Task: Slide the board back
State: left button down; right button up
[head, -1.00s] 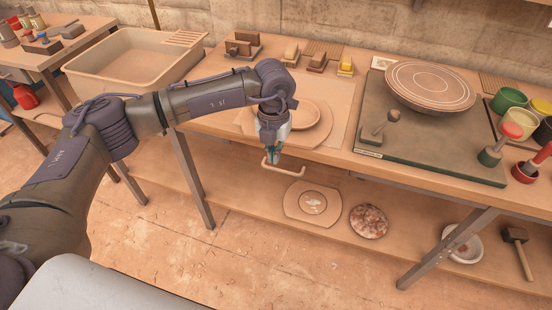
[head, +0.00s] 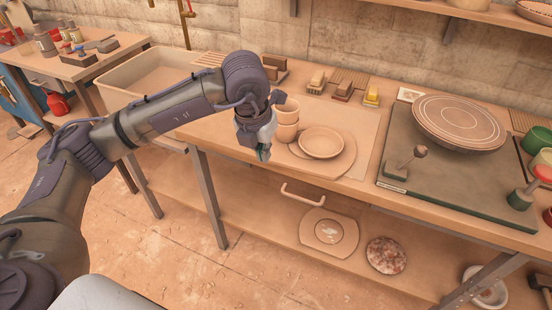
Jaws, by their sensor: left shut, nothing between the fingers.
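A pale rectangular board (head: 367,135) lies on the workbench. My left gripper (head: 263,157) is shut and empty. It points down near the front edge, left of the bowl and up-left of the handle, apart from the handle. My arm hides the board's left part. My right gripper is not in view.
A green-topped slab (head: 440,190) with a round wheel plate (head: 459,122) stands to the right. A basin (head: 150,85) is at the left. Small blocks (head: 344,87) sit behind the board. A lower shelf (head: 270,215) holds a tan plate and a speckled disc.

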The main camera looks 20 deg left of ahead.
aim_at(276, 163)
pick_arm(q)
jog(key=w+f, duration=0.2)
jog(key=f, duration=0.1)
jog(key=w+f+p, duration=0.1)
jog(key=w+f, duration=0.1)
jog(key=f, duration=0.1)
jog(key=w+f+p, duration=0.1)
jog(key=w+f, duration=0.1)
jog(key=f, duration=0.1)
jog(key=shift+w+d+f, duration=0.25)
jog(key=shift+w+f, duration=0.05)
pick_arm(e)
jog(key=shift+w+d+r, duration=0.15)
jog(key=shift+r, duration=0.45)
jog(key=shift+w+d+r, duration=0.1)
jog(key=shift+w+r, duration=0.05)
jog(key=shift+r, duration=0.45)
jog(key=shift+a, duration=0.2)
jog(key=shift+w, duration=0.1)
